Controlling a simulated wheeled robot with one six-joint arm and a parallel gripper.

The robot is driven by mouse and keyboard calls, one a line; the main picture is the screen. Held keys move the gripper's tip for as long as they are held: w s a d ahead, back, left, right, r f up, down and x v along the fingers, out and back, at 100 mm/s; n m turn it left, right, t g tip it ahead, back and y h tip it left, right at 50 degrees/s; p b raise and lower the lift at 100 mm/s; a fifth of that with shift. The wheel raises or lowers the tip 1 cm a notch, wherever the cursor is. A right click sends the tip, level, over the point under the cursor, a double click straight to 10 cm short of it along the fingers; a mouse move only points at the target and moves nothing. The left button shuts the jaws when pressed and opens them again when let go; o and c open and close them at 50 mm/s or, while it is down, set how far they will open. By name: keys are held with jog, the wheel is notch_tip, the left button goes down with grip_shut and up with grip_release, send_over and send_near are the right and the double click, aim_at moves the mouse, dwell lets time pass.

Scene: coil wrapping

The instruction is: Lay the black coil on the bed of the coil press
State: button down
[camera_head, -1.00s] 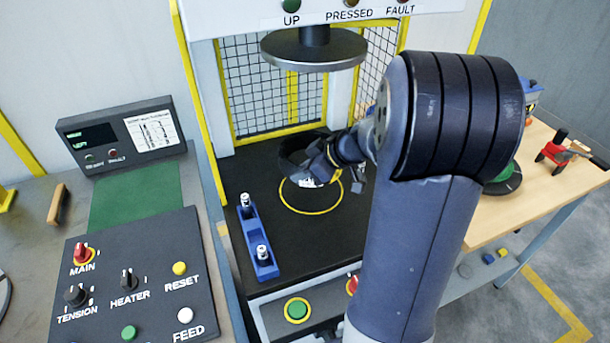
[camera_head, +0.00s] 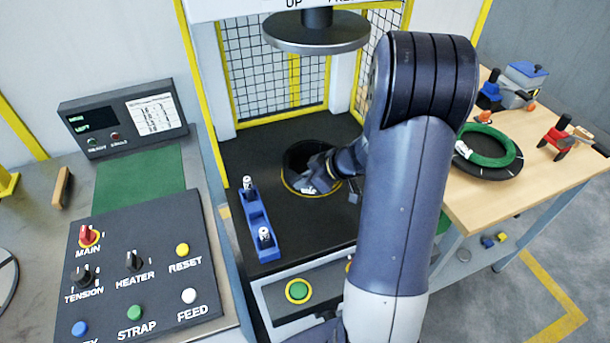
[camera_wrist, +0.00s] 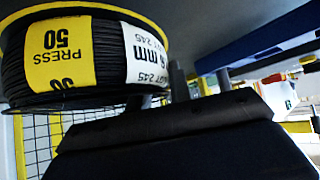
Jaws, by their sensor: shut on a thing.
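The black coil (camera_head: 291,161) is at the yellow ring marked on the dark bed (camera_head: 290,230) of the coil press, below the round press plate (camera_head: 316,35). My gripper (camera_head: 320,174) is shut on the coil's near right side. In the wrist view the coil (camera_wrist: 75,55) fills the upper left, with a yellow "PRESS 50" label and a white label. It lies close against the yellow ring and bed; whether it fully touches is hard to tell. My arm hides part of the bed's right side.
A blue holder with two pale pegs (camera_head: 257,222) stands on the bed left of the coil. The control panel (camera_head: 140,265) is at left. Mesh guards (camera_head: 270,80) close the back.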

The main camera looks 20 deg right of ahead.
jog(key=c, duration=1.3)
grip_release()
jog(key=b+v, duration=0.1)
jog(key=v, duration=1.1)
jog(key=shift+s, duration=0.1)
